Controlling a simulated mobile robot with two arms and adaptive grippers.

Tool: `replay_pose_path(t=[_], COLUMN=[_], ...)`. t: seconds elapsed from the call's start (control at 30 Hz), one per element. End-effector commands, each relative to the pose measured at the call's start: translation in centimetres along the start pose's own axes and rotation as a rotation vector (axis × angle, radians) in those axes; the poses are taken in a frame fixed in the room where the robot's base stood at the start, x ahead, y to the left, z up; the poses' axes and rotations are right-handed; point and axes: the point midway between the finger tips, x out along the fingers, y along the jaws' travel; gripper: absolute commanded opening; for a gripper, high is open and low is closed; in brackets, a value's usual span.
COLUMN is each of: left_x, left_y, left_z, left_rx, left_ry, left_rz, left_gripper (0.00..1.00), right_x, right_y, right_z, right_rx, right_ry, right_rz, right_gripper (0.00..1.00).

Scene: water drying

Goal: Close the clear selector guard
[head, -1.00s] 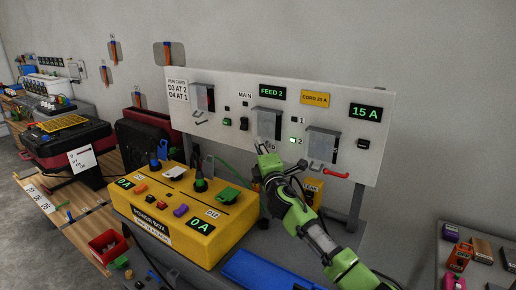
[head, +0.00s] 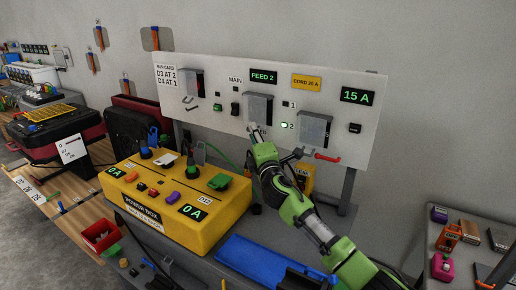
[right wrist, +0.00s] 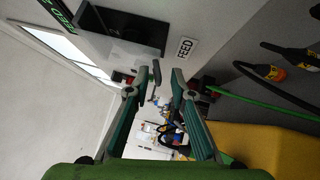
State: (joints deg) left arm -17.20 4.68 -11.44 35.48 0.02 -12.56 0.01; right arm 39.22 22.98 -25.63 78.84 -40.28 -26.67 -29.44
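The panel holds several grey, see-through guard flaps. The middle flap (head: 258,106), under the FEED 2 display, sits above my right gripper (head: 254,129). The fingertips are just below its lower edge, in front of the panel; whether they touch it I cannot tell. In the right wrist view, my right gripper (right wrist: 162,80) has its fingers apart with a gap between the tips. The selector under the flap is not clear to see. My left gripper is not in view.
A left flap (head: 191,83) and a right flap (head: 314,127) hang on the same white panel (head: 225,70). A red handle (head: 328,158) sticks out at lower right. The yellow power box (head: 190,222) and blue tray (head: 258,262) stand below.

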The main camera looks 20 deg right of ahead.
Motion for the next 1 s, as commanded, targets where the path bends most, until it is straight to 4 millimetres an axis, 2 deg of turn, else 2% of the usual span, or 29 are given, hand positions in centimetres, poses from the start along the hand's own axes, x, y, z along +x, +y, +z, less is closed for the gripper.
replay_pose_path(t=[0.3, 0.5, 0.7, 1.0], left_x=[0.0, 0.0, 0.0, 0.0], left_y=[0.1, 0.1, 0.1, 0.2], left_z=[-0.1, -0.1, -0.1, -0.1], left_rx=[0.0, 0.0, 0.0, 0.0], left_ry=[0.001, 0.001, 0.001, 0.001], left_rz=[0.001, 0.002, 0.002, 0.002], left_gripper=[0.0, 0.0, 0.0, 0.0], right_x=[-5.8, -8.7, -10.0, -10.2], right_y=[0.0, 0.1, 0.2, 0.2], right_z=[-0.5, -0.5, -0.5, -0.5], right_rx=[0.001, 0.001, 0.001, 0.001], right_ry=[0.009, 0.009, 0.009, 0.009], right_rz=[0.001, 0.001, 0.003, 0.003], right_gripper=[0.22, 0.22, 0.22, 0.22])
